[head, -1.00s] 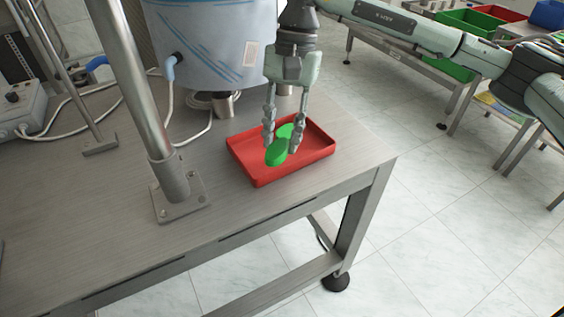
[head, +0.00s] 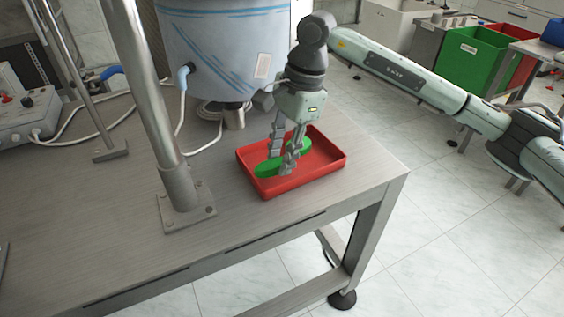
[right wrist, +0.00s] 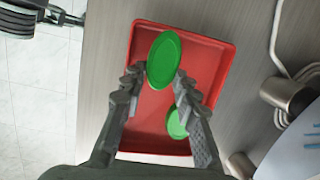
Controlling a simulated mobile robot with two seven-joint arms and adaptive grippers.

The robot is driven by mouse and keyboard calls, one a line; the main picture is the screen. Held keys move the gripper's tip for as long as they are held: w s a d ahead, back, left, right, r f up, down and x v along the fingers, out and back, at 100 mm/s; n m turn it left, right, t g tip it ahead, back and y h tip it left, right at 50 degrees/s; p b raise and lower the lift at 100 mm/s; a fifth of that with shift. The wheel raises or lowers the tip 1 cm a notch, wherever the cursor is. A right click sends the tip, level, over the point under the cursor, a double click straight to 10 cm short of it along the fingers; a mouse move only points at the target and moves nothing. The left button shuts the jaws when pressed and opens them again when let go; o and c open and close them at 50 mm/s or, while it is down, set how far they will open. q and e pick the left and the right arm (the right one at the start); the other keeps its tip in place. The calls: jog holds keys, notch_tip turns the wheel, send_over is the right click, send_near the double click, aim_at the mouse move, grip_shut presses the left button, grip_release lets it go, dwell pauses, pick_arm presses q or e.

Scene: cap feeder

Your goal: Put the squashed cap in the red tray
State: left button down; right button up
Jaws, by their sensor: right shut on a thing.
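A green oval cap (head: 267,169) is between the fingers of my right gripper (head: 281,163), which is shut on it. In the right wrist view the held cap (right wrist: 165,58) looks like a long oval at the fingertips. The red tray (head: 318,181) lies under the gripper, and it also shows in the right wrist view (right wrist: 219,68). A second green cap (right wrist: 177,123) shows within the tray, partly hidden by a finger; in the head view (head: 303,144) it is behind the fingers. I cannot tell whether the held cap touches the tray floor. My left gripper is not in view.
The tray sits near the right corner of a metal table (head: 235,220). A metal post (head: 160,110) stands to the left, and a large bluish drum (head: 222,55) stands behind. Bare table lies to the tray's front left.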

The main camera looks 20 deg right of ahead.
jog(key=shift+d+x, duration=0.25)
jog(key=shift+x, duration=0.95)
jog(key=shift+f, duration=0.1)
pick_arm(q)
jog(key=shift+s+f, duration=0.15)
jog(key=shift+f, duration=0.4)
pick_arm(e)
jog(key=shift+f, duration=0.1)
jog(key=o, duration=0.8)
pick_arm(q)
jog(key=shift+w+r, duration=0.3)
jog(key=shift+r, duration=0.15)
